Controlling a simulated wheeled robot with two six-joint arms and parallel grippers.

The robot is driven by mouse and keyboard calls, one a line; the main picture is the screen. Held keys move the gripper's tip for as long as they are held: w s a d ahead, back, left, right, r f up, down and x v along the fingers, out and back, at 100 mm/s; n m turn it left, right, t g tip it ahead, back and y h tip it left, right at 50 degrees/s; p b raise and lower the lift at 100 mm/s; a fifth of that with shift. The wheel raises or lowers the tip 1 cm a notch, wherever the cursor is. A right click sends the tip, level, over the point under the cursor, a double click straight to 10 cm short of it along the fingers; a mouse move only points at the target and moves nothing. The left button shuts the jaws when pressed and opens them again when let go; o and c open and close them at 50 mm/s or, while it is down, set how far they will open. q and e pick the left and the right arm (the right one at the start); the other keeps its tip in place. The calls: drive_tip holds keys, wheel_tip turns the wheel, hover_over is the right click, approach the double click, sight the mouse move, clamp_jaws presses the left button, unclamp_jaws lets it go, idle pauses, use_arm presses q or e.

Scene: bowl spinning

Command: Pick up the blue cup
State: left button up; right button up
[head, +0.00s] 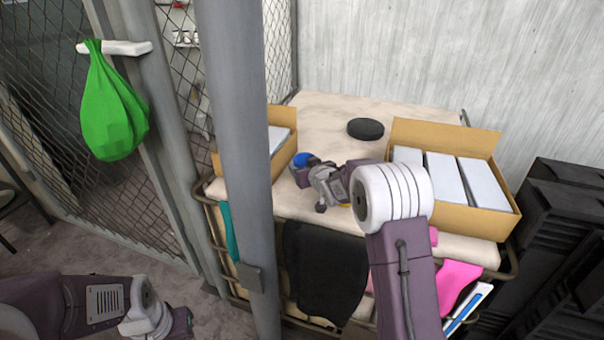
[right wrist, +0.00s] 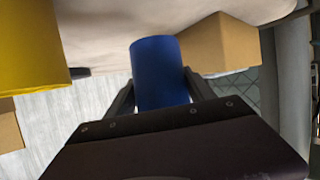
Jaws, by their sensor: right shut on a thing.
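The blue cup (head: 303,159) is at the left part of the bed, beside the left cardboard box in the head view. It also shows upright in the right wrist view (right wrist: 160,68), with a gripper finger on each side. My right gripper (head: 305,170) is shut on the blue cup; its body hides much of the cup in the head view. Whether the cup touches the surface below cannot be told. My left arm is low at the left in the head view, and its fingers do not show clearly.
A yellow object (right wrist: 32,45) stands near the right gripper. Cardboard boxes (head: 465,219) (head: 288,149) with white contents flank the bed. A round black object (head: 365,129) lies at the back. A grey post (head: 235,120) stands in front at the left. The bed's back is mostly clear.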

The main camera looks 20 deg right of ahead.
drive_tip(key=s+d+r+p, duration=0.1)
drive_tip(key=s+d+r, duration=0.1)
drive_tip(key=s+d+r+p, duration=0.1)
drive_tip(key=s+d+r, duration=0.1)
drive_tip(key=s+d, duration=0.1)
drive_tip(key=s+d+r+p, duration=0.1)
drive_tip(key=s+d+r, duration=0.1)
drive_tip(key=shift+s+d+r, duration=0.1)
drive_tip(key=shift+s+d, duration=0.2)
drive_tip(key=shift+s, duration=0.05)
